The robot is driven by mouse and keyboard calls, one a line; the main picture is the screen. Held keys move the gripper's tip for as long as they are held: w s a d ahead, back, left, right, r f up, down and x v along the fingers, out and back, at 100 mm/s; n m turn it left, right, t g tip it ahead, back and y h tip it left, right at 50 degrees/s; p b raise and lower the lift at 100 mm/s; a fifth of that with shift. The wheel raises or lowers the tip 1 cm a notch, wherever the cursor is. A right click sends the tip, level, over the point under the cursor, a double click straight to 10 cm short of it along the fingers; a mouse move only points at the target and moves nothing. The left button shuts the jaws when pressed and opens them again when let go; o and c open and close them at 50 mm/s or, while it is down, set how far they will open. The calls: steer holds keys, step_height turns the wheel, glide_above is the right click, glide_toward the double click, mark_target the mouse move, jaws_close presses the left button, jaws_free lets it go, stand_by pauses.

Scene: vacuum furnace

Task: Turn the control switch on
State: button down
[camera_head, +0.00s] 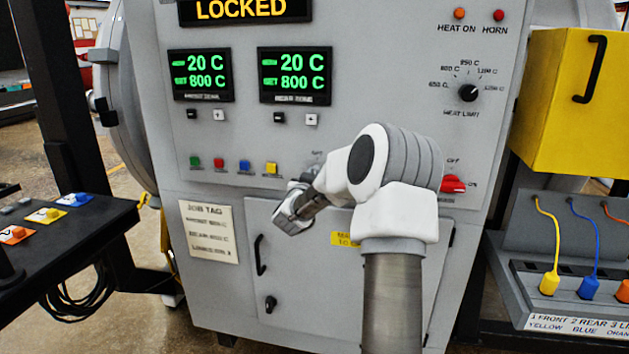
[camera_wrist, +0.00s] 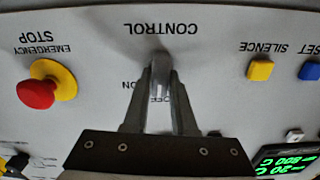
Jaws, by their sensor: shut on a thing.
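The control switch (camera_wrist: 160,80) is a grey knob under the CONTROL lettering, which reads upside down in the wrist view. A pale mark on the knob points down the picture toward the OFF label. The ON label stands to the left of the knob. My gripper (camera_wrist: 161,72) is shut on the knob, one finger on each side. In the head view my gripper (camera_head: 294,206) is at the furnace panel, partly behind my arm, and the control switch is hidden there.
The red and yellow emergency stop (camera_wrist: 45,85) is beside my gripper, and the yellow silence button (camera_wrist: 260,69) is on the other side. A red rotary switch (camera_head: 452,184) is right of my arm. A cabinet door with a handle (camera_head: 261,255) is below.

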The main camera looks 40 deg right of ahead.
steer(key=m+b, duration=0.1)
steer(key=b, duration=0.1)
steer(key=m+b, duration=0.4)
steer(key=b, duration=0.1)
steer(key=shift+f, duration=0.35)
steer(key=m+b, duration=0.4)
steer(key=shift+s, duration=0.15)
steer(key=shift+d+r+m+b, duration=0.1)
steer(key=shift+m+b, duration=0.8)
steer(key=shift+b, duration=0.05)
steer(key=c, duration=0.7)
jaws_free()
steer(key=shift+r, duration=0.1)
